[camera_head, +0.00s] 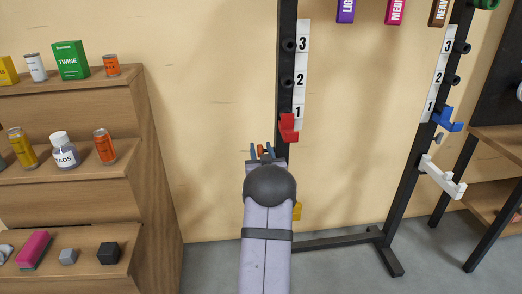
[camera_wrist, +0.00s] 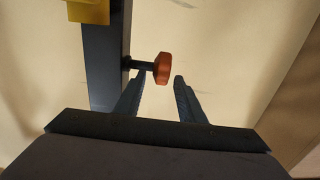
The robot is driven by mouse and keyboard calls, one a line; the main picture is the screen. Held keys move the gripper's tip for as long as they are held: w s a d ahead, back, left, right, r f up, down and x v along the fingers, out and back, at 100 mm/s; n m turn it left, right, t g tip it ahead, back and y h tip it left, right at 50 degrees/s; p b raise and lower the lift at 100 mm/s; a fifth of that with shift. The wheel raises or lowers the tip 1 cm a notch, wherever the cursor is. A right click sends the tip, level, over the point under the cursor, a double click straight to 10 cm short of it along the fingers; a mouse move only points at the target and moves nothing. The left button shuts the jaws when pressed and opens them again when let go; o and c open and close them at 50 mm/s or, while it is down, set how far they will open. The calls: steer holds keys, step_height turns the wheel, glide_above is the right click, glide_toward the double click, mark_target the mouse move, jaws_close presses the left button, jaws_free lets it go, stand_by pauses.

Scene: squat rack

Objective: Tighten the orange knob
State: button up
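The orange knob (camera_wrist: 163,68) sits on a short dark stem out of the side of the black rack upright (camera_wrist: 104,75) in the wrist view. In the head view a small part of the orange knob (camera_head: 261,149) shows just past my arm's end. My gripper (camera_wrist: 158,78) is open, its two dark fingers reaching toward the knob. In the wrist view the left fingertip is near the stem and the right one is beside the knob's right side. I cannot tell whether either finger touches it. The gripper's fingers (camera_head: 262,151) also show in the head view, partly hidden by my arm.
A red hook (camera_head: 288,128) is on the near upright above my gripper. A yellow part (camera_head: 297,211) is lower on it, partly hidden. Blue (camera_head: 447,120) and white (camera_head: 443,178) hooks are on the right upright. Wooden shelves (camera_head: 150,170) stand left. Bare wall lies between shelves and rack.

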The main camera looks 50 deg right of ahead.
jaws_close()
steer(key=f+b, duration=0.1)
steer(key=b, duration=0.2)
steer(key=shift+t+h+b, duration=0.3)
steer(key=shift+b, duration=0.1)
steer(key=t+h+b, duration=0.1)
steer(key=b, duration=0.2)
steer(key=shift+s+a, duration=0.1)
steer(key=shift+r+b, duration=0.2)
steer(key=shift+b, duration=0.7)
steer(key=shift+a, duration=0.1)
steer(key=shift+r, duration=0.1)
jaws_free()
